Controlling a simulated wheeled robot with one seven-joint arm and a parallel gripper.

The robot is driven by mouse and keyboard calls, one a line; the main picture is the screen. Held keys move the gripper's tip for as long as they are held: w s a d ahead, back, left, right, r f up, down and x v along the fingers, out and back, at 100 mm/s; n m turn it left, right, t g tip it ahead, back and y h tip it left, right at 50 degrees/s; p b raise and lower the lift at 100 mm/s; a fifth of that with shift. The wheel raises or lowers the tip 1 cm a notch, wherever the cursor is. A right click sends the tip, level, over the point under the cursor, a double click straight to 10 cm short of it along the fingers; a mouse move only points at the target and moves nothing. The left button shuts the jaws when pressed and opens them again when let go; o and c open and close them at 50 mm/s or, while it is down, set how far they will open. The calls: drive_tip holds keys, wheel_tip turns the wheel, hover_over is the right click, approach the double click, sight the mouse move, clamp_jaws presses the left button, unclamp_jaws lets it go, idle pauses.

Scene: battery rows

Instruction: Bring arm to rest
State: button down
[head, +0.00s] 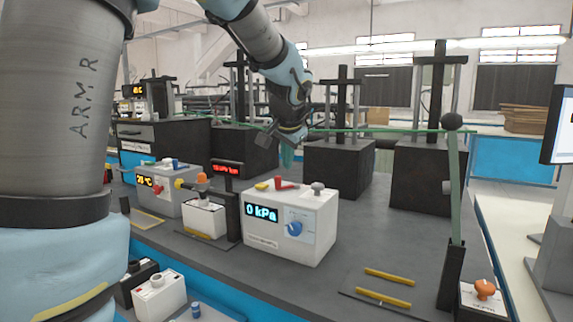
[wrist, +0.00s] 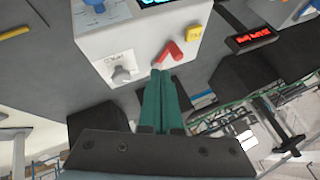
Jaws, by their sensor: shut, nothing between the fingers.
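My arm reaches from the upper left in the head view, and my gripper (head: 287,158) hangs above and behind the white box (head: 312,228) with the "0 kPa" display. Its green fingers point down, partly hidden by the wrist. In the wrist view my gripper (wrist: 162,74) shows its two green fingers side by side, closed with nothing between them. Their tips appear close to the red lever (wrist: 168,53) on the white box (wrist: 115,38). In the head view the red lever (head: 287,185) lies below the fingers, apparently apart from them.
Black blocks with posts (head: 340,168) stand behind the box. A tall lever with a black ball (head: 452,121) rises at the right.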

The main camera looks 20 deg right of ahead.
drive_tip(key=shift+s+a+r, duration=0.15)
drive_tip(key=shift+s+r, duration=0.25)
drive_tip(key=shift+r, duration=0.15)
drive_tip(key=s+a+f+n+g+y, duration=0.1)
drive_tip(key=s+a+f+n, duration=0.1)
drive_tip(key=a+f, duration=0.45)
drive_tip(key=s+a+f+n+g+y, duration=0.15)
drive_tip(key=a+f, duration=0.25)
drive_tip(key=a, duration=0.5)
drive_tip(key=s+a+f+n+g, duration=0.3)
drive_tip(key=s+a+f+n, duration=0.4)
drive_tip(key=s+a, duration=0.5)
drive_tip(key=shift+s+f+h, duration=0.35)
drive_tip(key=shift+s+f, duration=0.2)
drive_tip(key=shift+f, duration=0.3)
